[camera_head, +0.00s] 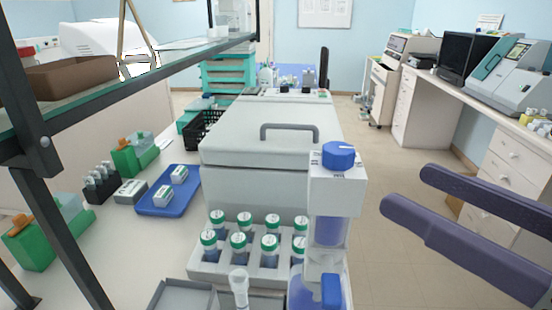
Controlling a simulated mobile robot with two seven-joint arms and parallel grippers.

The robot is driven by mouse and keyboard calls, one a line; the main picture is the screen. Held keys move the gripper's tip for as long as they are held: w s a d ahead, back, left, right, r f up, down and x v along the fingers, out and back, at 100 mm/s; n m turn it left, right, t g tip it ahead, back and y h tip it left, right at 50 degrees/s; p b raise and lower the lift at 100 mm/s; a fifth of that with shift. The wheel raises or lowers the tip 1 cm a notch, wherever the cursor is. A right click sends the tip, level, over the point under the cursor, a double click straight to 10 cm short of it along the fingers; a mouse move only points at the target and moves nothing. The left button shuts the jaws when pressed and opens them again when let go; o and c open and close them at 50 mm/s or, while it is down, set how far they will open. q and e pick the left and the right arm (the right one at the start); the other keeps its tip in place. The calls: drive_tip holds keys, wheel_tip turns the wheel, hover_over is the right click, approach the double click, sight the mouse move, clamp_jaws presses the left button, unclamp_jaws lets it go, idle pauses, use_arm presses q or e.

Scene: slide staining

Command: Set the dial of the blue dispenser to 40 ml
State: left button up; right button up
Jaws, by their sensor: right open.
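The blue dispenser (331,230) stands upright near the front edge of the bench, with a white upper body and a translucent blue cylinder below. Its blue dial (339,155) sits on top; small marks show around it, but the setting is too small to read. My right gripper (405,187) is at the right, its two dark fingers spread apart and pointing left toward the dispenser. It is open and empty, apart from the dispenser, a little lower than the dial in the picture. My left gripper is not in view.
A rack (262,262) of several green-capped bottles stands left of the dispenser. Behind is a large grey box with a handle (289,127). A blue tray (167,194) lies farther left. A shelf post (62,210) rises at the left. Open floor lies right of the bench.

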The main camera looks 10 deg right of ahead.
sight(352, 156)
drive_tip(key=p+x, duration=0.2)
drive_tip(key=x, duration=0.6)
drive_tip(key=shift+r, duration=0.15)
drive_tip(key=shift+x, duration=0.9)
drive_tip(key=shift+s, duration=0.1)
drive_tip(key=c, duration=0.4)
clamp_jaws()
